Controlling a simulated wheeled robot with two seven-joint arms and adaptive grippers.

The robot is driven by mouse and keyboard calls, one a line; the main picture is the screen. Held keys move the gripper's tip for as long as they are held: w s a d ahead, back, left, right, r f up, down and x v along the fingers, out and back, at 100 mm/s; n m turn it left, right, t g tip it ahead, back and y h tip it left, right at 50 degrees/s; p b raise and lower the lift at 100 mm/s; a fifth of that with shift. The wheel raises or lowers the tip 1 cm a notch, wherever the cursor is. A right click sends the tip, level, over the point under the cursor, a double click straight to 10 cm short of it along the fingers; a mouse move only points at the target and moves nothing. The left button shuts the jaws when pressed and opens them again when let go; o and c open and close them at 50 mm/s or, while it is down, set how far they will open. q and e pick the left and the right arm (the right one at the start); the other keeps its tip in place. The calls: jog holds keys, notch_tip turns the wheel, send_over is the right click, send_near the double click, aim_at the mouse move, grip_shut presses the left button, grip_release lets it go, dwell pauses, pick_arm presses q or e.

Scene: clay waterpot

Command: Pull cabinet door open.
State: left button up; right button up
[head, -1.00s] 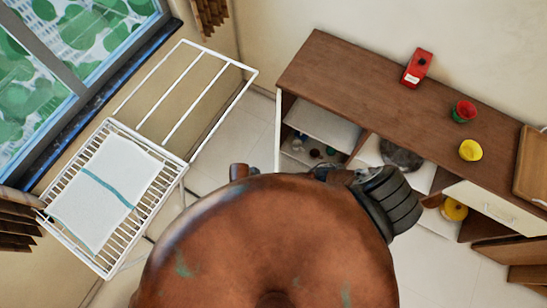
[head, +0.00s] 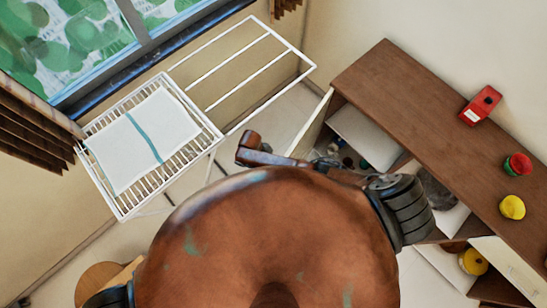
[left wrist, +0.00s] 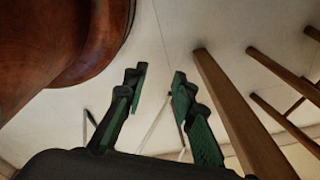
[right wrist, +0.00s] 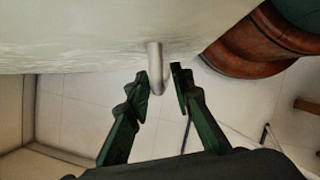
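The cabinet (head: 440,130) has a brown top and stands at the right of the head view. Its pale door (head: 312,126) stands open at the left end, swung out from the corner, and a shelf compartment (head: 365,137) shows. In the right wrist view, the pale door (right wrist: 80,35) runs across the top, with a curved metal handle (right wrist: 155,68) standing out from it. My left gripper (left wrist: 160,75) is open and empty, away from the cabinet. The head view hides both grippers.
A red box (head: 481,105), a red-green cup (head: 518,164) and a yellow cup (head: 512,207) stand on the cabinet. A white rack (head: 205,135) with a cloth (head: 140,140) stands at the left by the window. Stool-like wooden legs (left wrist: 235,115) are near my left gripper.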

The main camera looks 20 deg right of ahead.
jog(key=shift+o, duration=0.3)
jog(key=shift+r, duration=0.1)
notch_tip(320, 180, up, 10)
jog(key=shift+f, duration=0.1)
pick_arm(q)
jog(key=shift+s, duration=0.4)
dwell(0.3)
